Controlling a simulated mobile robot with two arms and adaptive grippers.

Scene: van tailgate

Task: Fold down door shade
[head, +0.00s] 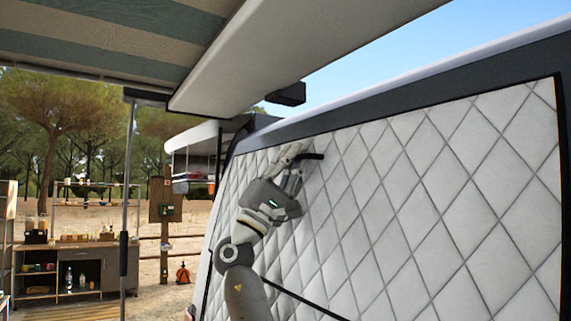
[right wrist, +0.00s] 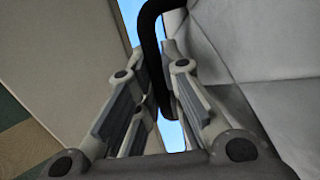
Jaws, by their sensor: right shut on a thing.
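The door shade (head: 410,200) is a pale grey quilted panel with a diamond pattern, standing up over the van's opening. A black handle (head: 314,156) sticks out near its upper left part. My right gripper (head: 297,160) is at this handle, shut on it. In the right wrist view the black handle (right wrist: 151,40) curves down between the fingers of my right gripper (right wrist: 158,85), with the shade's quilted face (right wrist: 265,45) to the right. My left gripper is out of view.
A long awning case (head: 290,50) with striped fabric (head: 110,35) hangs above. A thin awning pole (head: 127,200) stands left. A wooden workbench (head: 70,265) is farther left on sandy ground. A dark line crosses the shade's lower part.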

